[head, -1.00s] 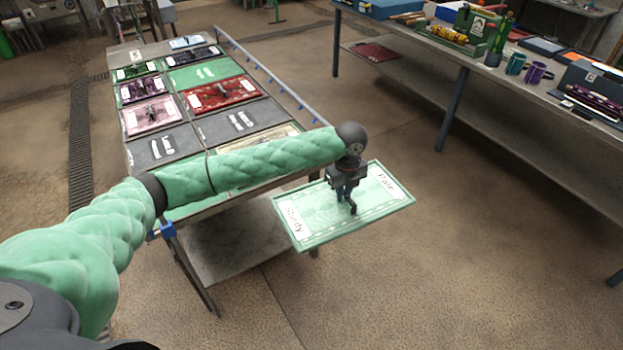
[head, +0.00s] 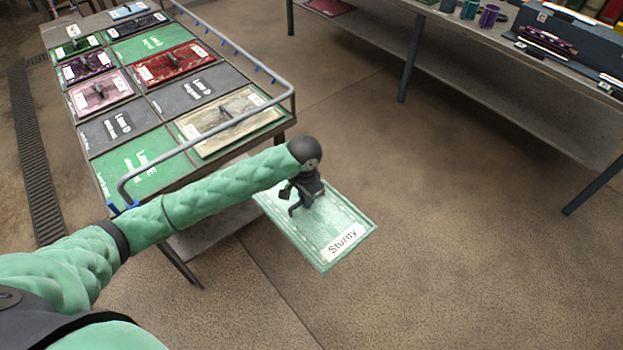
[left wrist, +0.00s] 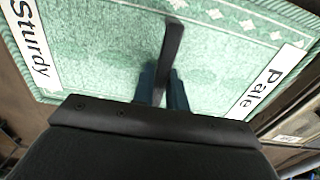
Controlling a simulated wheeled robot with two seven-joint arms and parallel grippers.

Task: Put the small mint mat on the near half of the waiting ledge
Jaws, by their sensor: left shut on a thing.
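The small mint mat (head: 322,228) hangs in the air to the right of the cart's near end. It is pale green with a lighter border. A white "Sturdy" label shows in the head view; the left wrist view also shows the mat (left wrist: 110,45) with "Sturdy" and "Pale" labels. My left gripper (head: 298,203) is shut on the mat's handle, near its middle, and the gripper hides part of the mat. I cannot tell for sure which surface is the waiting ledge. My right gripper is not in view.
The cart top (head: 168,186) is split into panels, several bearing mats, with a grey rail (head: 228,45) along its right side. The cart's lower shelf (head: 212,236) is partly visible. A workbench (head: 465,35) stands at upper right, a red mat (head: 330,6) on its lower shelf. Floor between is clear.

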